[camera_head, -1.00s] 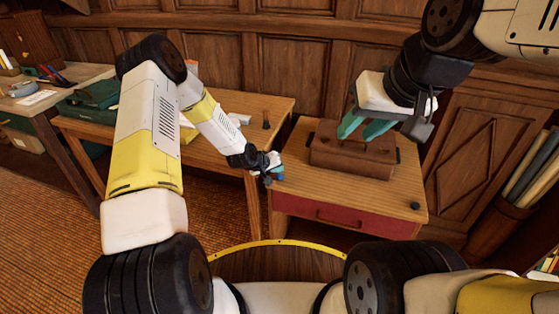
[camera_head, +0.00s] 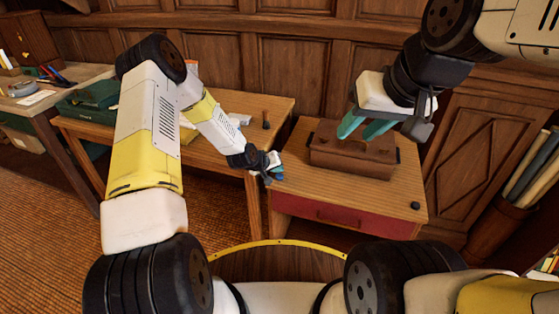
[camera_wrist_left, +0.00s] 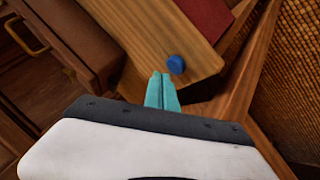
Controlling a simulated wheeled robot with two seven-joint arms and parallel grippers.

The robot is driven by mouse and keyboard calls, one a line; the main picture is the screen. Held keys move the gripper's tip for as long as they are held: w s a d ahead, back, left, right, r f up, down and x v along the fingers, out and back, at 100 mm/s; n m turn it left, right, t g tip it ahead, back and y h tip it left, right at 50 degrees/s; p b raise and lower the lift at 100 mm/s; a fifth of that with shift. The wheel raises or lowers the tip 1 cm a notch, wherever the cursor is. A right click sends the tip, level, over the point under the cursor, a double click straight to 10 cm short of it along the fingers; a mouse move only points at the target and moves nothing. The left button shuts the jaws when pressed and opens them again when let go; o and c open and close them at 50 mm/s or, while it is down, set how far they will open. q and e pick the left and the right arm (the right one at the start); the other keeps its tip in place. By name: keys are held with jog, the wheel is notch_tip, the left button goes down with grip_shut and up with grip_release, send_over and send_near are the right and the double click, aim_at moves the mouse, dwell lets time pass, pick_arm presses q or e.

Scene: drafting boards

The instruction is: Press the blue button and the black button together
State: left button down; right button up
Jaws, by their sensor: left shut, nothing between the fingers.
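The blue button (camera_wrist_left: 176,64) is a round knob on the wooden top near a corner of the red-drawer cabinet. In the left wrist view it is just ahead and right of my left gripper's teal fingertips (camera_wrist_left: 161,76), with a small gap in the picture. In the head view my left gripper (camera_head: 275,174) is over the cabinet's left edge, shut and empty, and largely covers that corner. The black button (camera_head: 415,206) stands at the cabinet top's front right corner.
The brown case (camera_head: 352,155) takes up the back of the cabinet top (camera_head: 345,193). A wooden table (camera_head: 225,150) with small items stands to the left. Rolled sheets (camera_head: 535,168) stand at the right. The cabinet top's front strip is clear.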

aim_at(279, 177)
pick_arm(q)
jog(key=shift+f, duration=0.15)
dwell(0.7)
jog(key=shift+f, duration=0.25)
jog(key=shift+f, duration=0.65)
dwell(0.7)
pick_arm(e)
grip_shut()
dwell(1.7)
